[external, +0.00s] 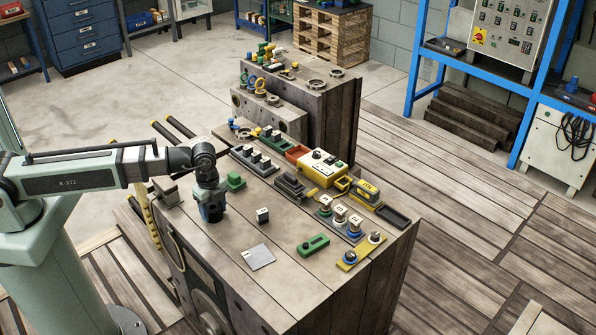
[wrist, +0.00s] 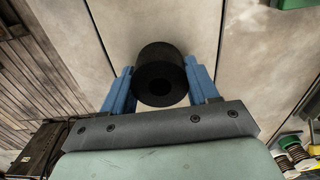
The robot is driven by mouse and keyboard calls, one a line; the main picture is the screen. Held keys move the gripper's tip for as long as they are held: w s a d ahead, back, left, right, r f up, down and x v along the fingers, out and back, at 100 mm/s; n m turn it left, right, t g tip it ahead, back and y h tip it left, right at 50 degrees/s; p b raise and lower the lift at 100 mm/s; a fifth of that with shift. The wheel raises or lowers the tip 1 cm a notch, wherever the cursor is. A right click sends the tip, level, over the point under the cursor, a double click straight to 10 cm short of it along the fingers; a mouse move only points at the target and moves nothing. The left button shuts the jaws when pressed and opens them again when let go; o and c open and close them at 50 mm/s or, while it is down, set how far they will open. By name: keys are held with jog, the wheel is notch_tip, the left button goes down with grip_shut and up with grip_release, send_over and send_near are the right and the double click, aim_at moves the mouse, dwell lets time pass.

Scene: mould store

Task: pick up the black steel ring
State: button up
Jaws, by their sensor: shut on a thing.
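The black steel ring (wrist: 161,56) is a thick, dark cylinder with a round hole, seen in the wrist view between the two blue fingers. My gripper (wrist: 161,82) is shut on it, with one finger on each side. In the external view my gripper (external: 211,214) points down at the left part of the wooden block table (external: 222,257).
A green block (external: 236,182) stands close behind my gripper. A small dark cube (external: 263,215) and a grey plate (external: 258,257) lie to its right. A yellow control box (external: 320,168) and several knobs and trays fill the back and right. The front left top is bare.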

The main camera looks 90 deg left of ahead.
grip_shut()
jog(key=shift+r, duration=0.15)
